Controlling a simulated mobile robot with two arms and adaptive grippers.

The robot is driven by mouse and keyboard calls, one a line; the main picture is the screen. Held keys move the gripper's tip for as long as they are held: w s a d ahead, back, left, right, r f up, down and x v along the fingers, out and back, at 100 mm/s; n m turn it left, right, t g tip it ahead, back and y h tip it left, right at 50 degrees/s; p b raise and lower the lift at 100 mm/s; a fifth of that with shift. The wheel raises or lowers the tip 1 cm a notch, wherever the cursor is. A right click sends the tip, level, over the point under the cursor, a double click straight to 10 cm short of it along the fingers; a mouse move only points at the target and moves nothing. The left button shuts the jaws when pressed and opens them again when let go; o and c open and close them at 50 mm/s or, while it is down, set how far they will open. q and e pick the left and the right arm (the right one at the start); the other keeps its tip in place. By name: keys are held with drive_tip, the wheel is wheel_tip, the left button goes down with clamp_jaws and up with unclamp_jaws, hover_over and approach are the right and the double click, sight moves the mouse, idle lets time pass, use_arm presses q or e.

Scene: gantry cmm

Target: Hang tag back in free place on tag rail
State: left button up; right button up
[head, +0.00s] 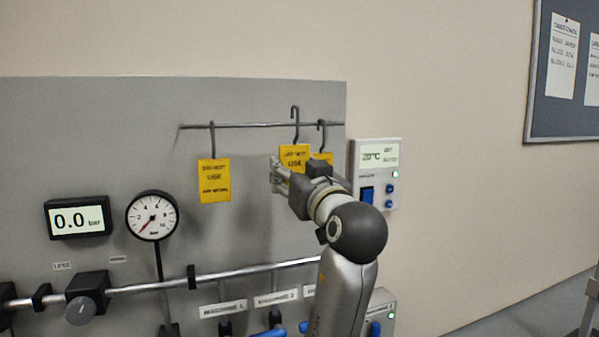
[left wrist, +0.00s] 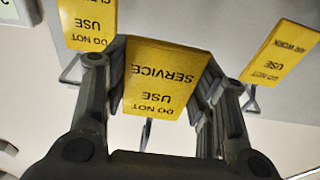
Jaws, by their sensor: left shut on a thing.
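My left gripper (head: 279,174) is shut on a yellow tag (head: 294,154) with a dark wire hook. In the left wrist view the held tag (left wrist: 165,80) reads DO NOT USE SERVICE, upside down, between the fingers. The tag rail (head: 256,125) is a thin rod across the grey panel. The held tag's hook top shows above the rail; I cannot tell whether it is in front of it or touches it. One yellow tag (head: 214,182) hangs at the rail's left part, another (head: 324,157) near its right end, partly hidden. My right gripper is out of view.
The rail is bare between the left tag and the held one. A white controller box (head: 376,157) is right of the panel. A gauge (head: 152,215) and a digital display (head: 77,218) sit lower left. A pipe (head: 240,273) with valves runs below.

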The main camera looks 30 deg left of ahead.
use_arm(q)
drive_tip(key=w+a+f, duration=0.2)
drive_tip(key=w+a, duration=0.2)
drive_tip(key=shift+a+f, duration=0.15)
drive_tip(key=shift+a, duration=0.1)
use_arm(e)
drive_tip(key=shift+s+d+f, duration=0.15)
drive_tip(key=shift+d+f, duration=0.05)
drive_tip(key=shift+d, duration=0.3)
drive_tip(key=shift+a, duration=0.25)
use_arm(q)
drive_tip(key=o, duration=0.9)
